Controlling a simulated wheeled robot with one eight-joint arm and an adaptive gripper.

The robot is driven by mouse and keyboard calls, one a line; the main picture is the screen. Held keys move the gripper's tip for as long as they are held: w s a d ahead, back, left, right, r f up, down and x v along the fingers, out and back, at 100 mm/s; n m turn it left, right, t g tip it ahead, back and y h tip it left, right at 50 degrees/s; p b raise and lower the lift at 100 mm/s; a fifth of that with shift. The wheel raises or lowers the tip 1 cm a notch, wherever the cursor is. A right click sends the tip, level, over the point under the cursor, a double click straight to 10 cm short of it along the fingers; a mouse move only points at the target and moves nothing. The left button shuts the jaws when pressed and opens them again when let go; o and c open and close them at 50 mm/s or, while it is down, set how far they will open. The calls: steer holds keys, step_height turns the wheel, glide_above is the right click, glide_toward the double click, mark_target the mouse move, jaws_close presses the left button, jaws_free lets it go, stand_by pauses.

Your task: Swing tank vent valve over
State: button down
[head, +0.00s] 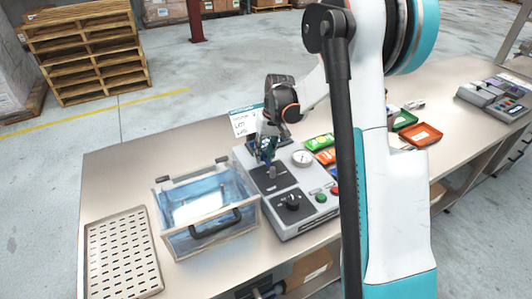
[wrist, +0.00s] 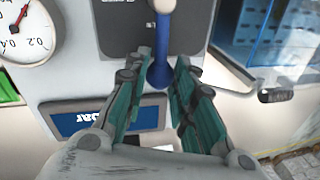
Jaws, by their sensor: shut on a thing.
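The vent valve lever has a blue handle (wrist: 161,74) and a pale stem in the wrist view, where it stands out from a dark plate on the grey control panel (head: 301,225). My gripper (head: 267,150) is over the upper part of that panel in the head view. In the wrist view my gripper's green-padded fingers (wrist: 164,62) lie on both sides of the blue handle, shut on it. In the head view the fingers hide most of the handle. A clear tank (head: 178,243) with a black handle stands left of the panel.
The panel also carries a round gauge (head: 302,158), a black knob (head: 292,203), a green button (head: 321,198) and a red button. A perforated tray (head: 120,255) lies at the bench's left end. Small coloured bins (head: 421,135) lie on the right. The bench behind the tank is clear.

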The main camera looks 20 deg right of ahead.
steer(key=shift+a, duration=0.1)
stand_by(0.3)
steer(key=c, duration=1.3)
jaws_free()
steer(key=r, duration=0.4)
steer(key=d+r, duration=0.1)
steer(key=r, duration=0.3)
steer(key=d+r, duration=0.1)
steer(key=r, duration=0.3)
steer(key=shift+s+d, duration=0.15)
steer(key=shift+f, duration=0.1)
